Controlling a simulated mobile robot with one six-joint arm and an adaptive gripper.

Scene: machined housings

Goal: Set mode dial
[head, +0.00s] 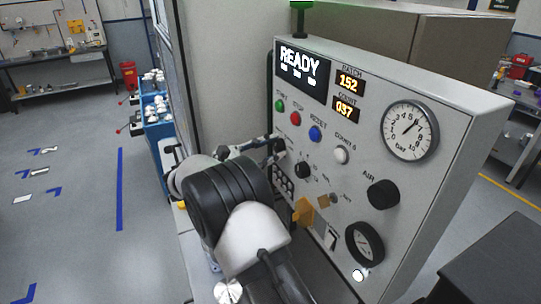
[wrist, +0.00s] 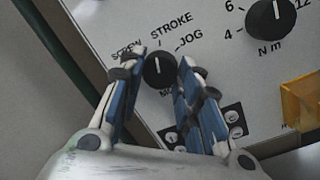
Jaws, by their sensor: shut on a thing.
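The mode dial (wrist: 159,68) is a round black knob on the grey panel, with SCREW, STROKE and JOG printed around it. Its white pointer mark points up in the wrist view, roughly toward STROKE. My gripper (wrist: 157,72) has one blue-padded finger on each side of the dial and is shut on it. In the head view my gripper (head: 272,145) reaches the panel's left edge below the START button; the dial there is mostly hidden by the fingers.
A black N m knob (wrist: 271,18) sits right of the dial. Small round sockets (wrist: 236,117) and an orange-yellow block (wrist: 302,100) are below it. The panel (head: 455,110) also carries a READY screen (head: 301,68), coloured buttons, a gauge (head: 409,131) and an AIR knob (head: 383,194).

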